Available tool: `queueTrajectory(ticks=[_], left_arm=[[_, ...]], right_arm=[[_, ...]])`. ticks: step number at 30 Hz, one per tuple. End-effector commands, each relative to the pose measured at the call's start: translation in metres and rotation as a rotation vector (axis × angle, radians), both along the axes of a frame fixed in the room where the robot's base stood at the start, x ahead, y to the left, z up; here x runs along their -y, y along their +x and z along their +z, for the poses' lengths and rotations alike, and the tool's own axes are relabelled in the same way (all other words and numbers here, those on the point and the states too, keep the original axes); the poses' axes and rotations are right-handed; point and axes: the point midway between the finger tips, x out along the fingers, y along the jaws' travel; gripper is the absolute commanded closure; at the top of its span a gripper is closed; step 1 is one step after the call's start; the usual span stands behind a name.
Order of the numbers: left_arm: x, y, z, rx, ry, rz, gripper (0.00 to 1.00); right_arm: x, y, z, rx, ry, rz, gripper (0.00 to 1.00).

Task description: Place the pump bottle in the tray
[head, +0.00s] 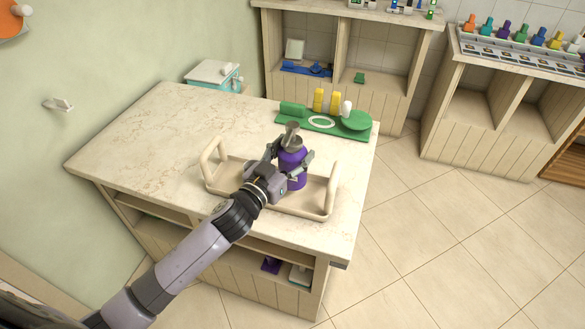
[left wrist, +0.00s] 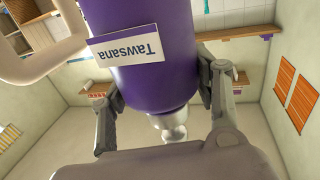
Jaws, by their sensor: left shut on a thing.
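The purple pump bottle (head: 293,172) with a grey pump top is upright within the outline of the beige tray (head: 222,171) in the head view. I cannot tell whether its base touches the tray floor or hangs just above it. My left gripper (head: 291,160) is shut on the bottle's body from the side. In the left wrist view the bottle (left wrist: 150,75) fills the middle, its white "Tawsana" label upside down, with a finger on each side. The tray's two raised handles stand at its left and right ends. My right gripper is out of view.
Behind the tray lies a green board (head: 312,124) with yellow, white and green items. A white-topped box (head: 212,72) stands past the counter's far edge. The left part of the counter (head: 150,130) is clear. Shelves (head: 490,100) stand at the back right.

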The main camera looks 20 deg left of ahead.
Motion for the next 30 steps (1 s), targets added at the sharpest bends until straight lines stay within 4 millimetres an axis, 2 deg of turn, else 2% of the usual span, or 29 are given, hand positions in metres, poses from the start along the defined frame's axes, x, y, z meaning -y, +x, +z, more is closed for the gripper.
queueTrajectory(ticks=[4,9,12,25,26,30], left_arm=[[0.000,0.000,-0.009,0.004,-0.001,0.000,1.00],[0.000,0.000,-0.035,0.001,-0.003,0.001,1.00],[0.000,0.000,-0.044,0.004,-0.002,0.000,1.00],[0.000,0.000,-0.050,0.004,-0.001,-0.001,1.00],[0.000,0.000,-0.052,0.000,0.000,0.001,0.42],[0.000,0.000,-0.051,0.000,0.000,0.001,0.33]], right_arm=[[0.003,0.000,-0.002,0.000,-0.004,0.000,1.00],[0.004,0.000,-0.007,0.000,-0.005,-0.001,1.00],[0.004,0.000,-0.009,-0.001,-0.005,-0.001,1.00],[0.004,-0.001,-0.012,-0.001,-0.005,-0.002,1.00],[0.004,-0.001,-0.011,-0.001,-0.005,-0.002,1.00],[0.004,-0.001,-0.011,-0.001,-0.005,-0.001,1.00]])
